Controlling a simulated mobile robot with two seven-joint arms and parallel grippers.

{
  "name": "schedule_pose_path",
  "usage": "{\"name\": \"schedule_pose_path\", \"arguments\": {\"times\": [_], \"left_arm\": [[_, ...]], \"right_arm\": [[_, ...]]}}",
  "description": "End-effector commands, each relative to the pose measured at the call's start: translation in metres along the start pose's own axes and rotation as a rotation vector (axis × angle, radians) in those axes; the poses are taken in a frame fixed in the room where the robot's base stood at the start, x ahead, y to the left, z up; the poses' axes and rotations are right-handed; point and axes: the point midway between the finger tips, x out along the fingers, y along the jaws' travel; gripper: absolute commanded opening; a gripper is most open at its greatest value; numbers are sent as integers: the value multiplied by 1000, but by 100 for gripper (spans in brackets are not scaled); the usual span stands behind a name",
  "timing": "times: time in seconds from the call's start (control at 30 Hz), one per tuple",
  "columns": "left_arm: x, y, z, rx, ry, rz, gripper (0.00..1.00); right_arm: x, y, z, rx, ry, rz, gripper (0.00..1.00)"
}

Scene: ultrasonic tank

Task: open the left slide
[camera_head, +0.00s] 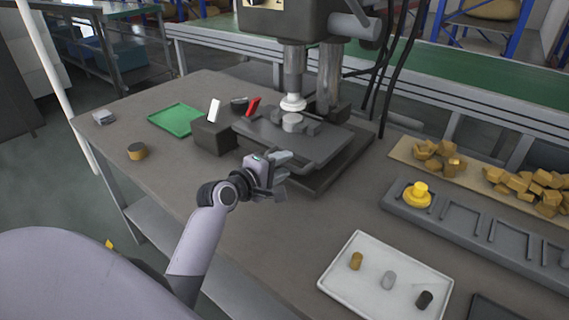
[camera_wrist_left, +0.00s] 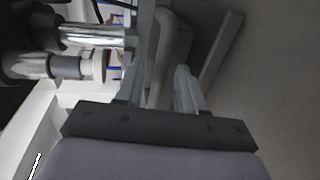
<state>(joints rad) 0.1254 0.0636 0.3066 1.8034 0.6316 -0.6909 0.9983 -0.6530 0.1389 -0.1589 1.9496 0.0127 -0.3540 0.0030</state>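The slide (camera_head: 290,134) is a dark grey plate under the press head, with a round grey piece (camera_head: 292,122) on it. A grey bar handle (camera_head: 322,167) runs along its front edge. My left gripper (camera_head: 285,172) is at the left part of this handle. In the left wrist view its two fingers (camera_wrist_left: 158,90) are spread apart, and the handle (camera_wrist_left: 172,50) runs up to the gap between them. I cannot tell whether either finger touches it. My right gripper is not in view.
The press spindle (camera_head: 293,75) stands over the slide. A dark box with switches (camera_head: 213,135) and a green tray (camera_head: 175,118) are to the left. A white tray (camera_head: 340,280) and a grey rack (camera_head: 455,228) are to the right. The front-left table is mostly clear.

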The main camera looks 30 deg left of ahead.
Motion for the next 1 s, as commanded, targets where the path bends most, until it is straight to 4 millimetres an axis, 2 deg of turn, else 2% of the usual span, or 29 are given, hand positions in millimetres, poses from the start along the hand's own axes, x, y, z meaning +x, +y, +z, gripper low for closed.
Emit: {"name": "schedule_pose_path", "arguments": {"times": [0.2, 0.47, 0.5, 0.57, 0.6, 1.0], "left_arm": [[12, 0, 0, 1, 0, 1, 39], [12, 0, 0, 1, 0, 1, 39], [12, 0, 0, 1, 0, 1, 26], [12, 0, 0, 1, 0, 0, 6], [12, 0, 0, 0, 0, 0, 0], [12, -1, -5, 0, 0, -1, 0]], "right_arm": [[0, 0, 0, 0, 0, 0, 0], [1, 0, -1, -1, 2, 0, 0], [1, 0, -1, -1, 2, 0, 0], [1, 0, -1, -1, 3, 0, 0], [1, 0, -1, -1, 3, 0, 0], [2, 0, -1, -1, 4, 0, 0]]}}
